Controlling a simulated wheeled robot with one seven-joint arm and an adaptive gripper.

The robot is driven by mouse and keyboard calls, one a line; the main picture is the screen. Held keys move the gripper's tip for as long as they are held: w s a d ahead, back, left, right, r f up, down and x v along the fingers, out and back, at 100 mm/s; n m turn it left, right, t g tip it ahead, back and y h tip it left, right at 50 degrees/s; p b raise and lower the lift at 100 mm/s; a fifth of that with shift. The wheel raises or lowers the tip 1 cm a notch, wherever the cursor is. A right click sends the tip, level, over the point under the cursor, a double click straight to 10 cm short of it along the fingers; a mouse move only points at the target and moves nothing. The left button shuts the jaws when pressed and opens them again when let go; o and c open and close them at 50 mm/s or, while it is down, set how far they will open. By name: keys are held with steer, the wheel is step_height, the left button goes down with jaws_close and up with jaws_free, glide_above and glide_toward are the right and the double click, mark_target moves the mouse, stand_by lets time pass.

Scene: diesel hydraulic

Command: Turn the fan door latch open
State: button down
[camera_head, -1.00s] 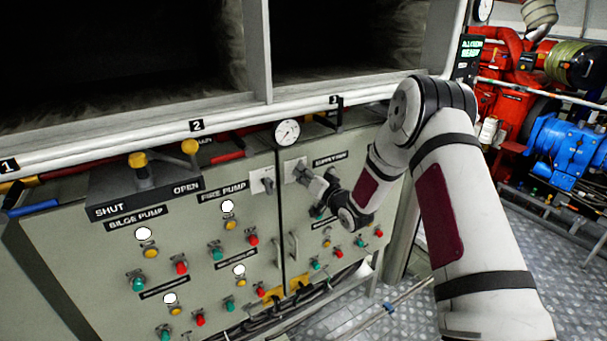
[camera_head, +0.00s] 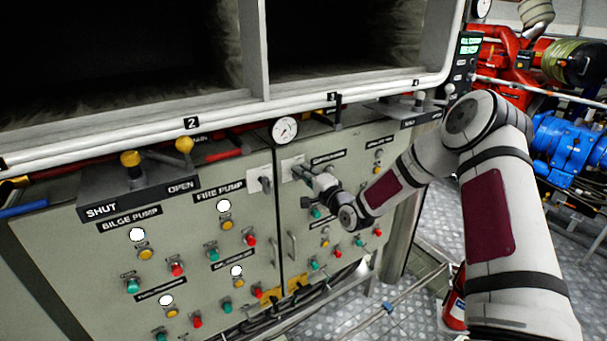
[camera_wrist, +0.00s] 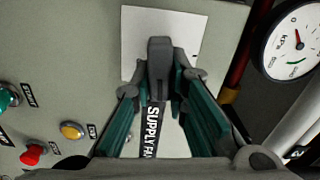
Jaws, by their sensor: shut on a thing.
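The fan door latch (camera_wrist: 160,52) is a dark grey handle on a white square plate (camera_wrist: 133,25) in the wrist view. My gripper (camera_wrist: 161,85) is shut on the latch, with one teal finger on each side of it. In the head view my gripper (camera_head: 314,180) reaches the right cabinet door from the right. The latch's plate (camera_head: 289,168) partly shows there, and my gripper hides most of the latch. A "SUPPLY FAN" label (camera_wrist: 153,125) lies between my fingers in the wrist view.
A second latch (camera_head: 264,182) is on the left door. A pressure gauge (camera_head: 285,130) sits above the door gap. Red, green and yellow buttons (camera_head: 177,268) cover the panel. A red extinguisher (camera_head: 454,303) stands on the floor at right.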

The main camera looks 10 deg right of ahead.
steer(key=shift+m, duration=0.6)
steer(key=shift+f, duration=0.1)
steer(key=c, duration=1.6)
jaws_free()
steer(key=shift+o, duration=0.2)
steer(key=v, duration=1.2)
steer(key=shift+s, duration=0.15)
